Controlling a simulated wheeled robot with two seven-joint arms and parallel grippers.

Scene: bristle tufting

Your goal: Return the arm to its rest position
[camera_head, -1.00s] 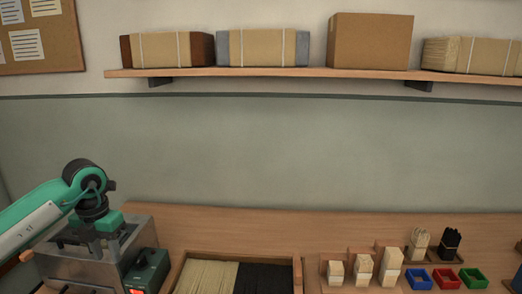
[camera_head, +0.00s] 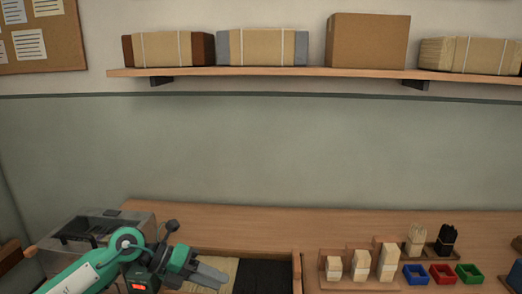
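My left arm (camera_head: 92,270), green and white, comes in from the lower left. My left gripper (camera_head: 222,281) points to the right and slightly down, with its grey fingers in front of the bristle tray (camera_head: 297,270). The tray holds pale bristles (camera_head: 222,264) on the left and black bristles (camera_head: 262,276) on the right. The fingers overlap the pale bristles in the picture. I see nothing clearly held, and the gap between the fingers cannot be made out. My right arm and gripper are not in view.
A grey machine (camera_head: 75,236) stands at the left, partly behind my arm. Pale blocks (camera_head: 361,265) on wooden stands, small blue (camera_head: 416,274), red (camera_head: 442,274) and green (camera_head: 469,274) bins, and pale (camera_head: 416,240) and black (camera_head: 446,239) tufts are at the right. A shelf (camera_head: 300,71) with boxes hangs above.

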